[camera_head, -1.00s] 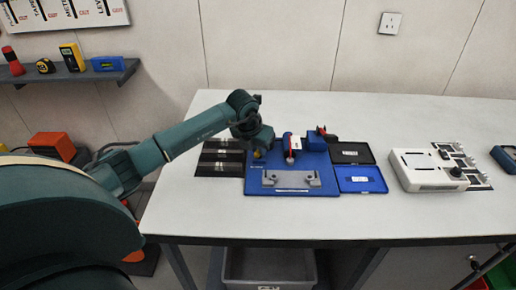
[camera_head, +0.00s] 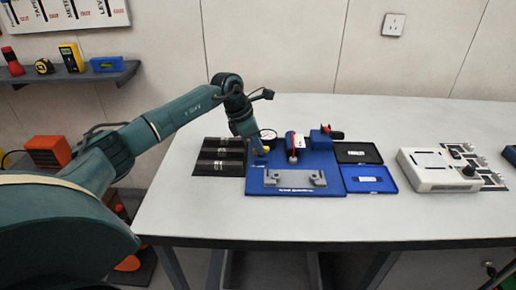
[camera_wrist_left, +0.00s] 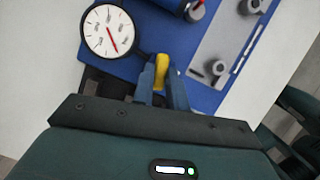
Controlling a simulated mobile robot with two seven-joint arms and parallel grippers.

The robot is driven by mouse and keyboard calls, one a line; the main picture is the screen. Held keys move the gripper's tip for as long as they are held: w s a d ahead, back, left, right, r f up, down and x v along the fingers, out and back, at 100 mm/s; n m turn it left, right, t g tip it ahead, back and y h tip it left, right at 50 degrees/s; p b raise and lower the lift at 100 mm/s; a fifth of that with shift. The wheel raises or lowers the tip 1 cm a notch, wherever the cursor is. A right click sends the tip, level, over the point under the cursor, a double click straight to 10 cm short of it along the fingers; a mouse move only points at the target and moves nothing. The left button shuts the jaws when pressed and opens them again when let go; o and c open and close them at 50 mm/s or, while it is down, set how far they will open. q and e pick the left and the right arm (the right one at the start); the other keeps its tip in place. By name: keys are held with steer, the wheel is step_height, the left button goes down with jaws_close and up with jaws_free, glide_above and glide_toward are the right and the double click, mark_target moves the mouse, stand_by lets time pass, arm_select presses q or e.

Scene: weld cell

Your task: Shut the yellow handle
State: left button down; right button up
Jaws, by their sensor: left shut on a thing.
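The yellow handle (camera_wrist_left: 161,68) sits between the fingers of my left gripper (camera_wrist_left: 162,84) in the left wrist view. The fingers are shut on it and hide part of its sides. In the head view only a small bit of the yellow handle (camera_head: 267,149) shows beside my left gripper (camera_head: 262,151), at the back left of the blue fixture plate (camera_head: 258,187). A round white gauge (camera_wrist_left: 108,30) with a red needle is left of the handle in the wrist view. My right gripper is not in view.
A grey bracket (camera_head: 290,179) lies on the plate's front. A blue unit with a white and red part (camera_head: 296,142) stands behind it. Dark strips (camera_head: 219,167) lie left, an open blue tray (camera_head: 369,180) and a white box (camera_head: 436,176) right. The table front is clear.

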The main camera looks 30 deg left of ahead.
arm_select(q)
steer(key=shift+w+m+g+h+b, duration=0.1)
steer(key=shift+m+g+h+b, duration=0.25)
steer(key=shift+m, duration=0.75)
steer(key=shift+a, duration=0.1)
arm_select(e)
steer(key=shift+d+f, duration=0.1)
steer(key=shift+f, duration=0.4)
arm_select(q)
steer(key=shift+m, duration=0.3)
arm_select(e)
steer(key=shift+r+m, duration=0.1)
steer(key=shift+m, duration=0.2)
arm_select(q)
steer(key=c, duration=1.4)
jaws_free()
steer(key=v, duration=1.3)
steer(key=shift+r+b, duration=0.15)
steer(key=shift+b, duration=0.25)
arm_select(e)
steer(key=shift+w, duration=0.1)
